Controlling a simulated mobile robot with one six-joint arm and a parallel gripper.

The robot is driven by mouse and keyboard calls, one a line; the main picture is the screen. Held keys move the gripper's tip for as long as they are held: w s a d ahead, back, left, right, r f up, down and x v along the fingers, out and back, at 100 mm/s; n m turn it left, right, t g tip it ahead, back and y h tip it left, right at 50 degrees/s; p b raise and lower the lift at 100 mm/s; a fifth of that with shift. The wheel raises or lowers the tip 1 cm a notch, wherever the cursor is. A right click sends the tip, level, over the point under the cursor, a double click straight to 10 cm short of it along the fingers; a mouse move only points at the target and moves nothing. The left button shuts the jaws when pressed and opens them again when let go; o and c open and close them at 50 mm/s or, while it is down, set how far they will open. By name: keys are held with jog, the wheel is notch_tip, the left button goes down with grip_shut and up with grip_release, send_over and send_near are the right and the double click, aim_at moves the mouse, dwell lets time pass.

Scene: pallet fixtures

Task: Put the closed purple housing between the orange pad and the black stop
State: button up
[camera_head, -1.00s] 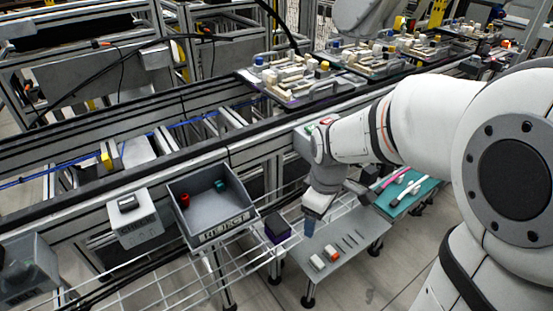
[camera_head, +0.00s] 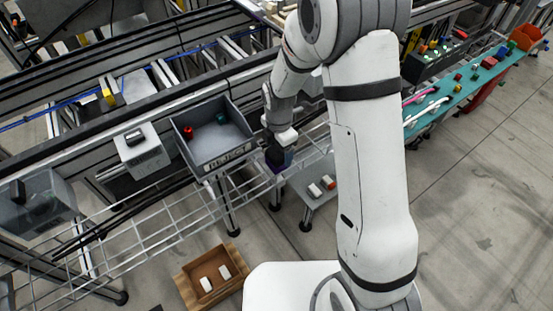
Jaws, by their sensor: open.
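The purple housing (camera_head: 273,169) shows only as a small dark patch at the left end of the grey fixture plate, mostly covered by my gripper. My gripper (camera_head: 280,157) points down right at it, jaws open; I cannot tell whether the fingers touch it or stand around it. I cannot tell which piece is the orange pad. I cannot make out the black stop; my arm hides the plate's right part.
A grey reject bin (camera_head: 233,165) with a red and a teal piece stands left of my gripper. A wire rack (camera_head: 150,208) runs below it. A cardboard box (camera_head: 190,290) with white parts is on the floor. A teal bench (camera_head: 470,88) lies at right.

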notch_tip(320, 180, down, 3)
jog(key=shift+r, duration=0.15)
jog(key=shift+c, duration=0.5)
jog(key=c, duration=0.8)
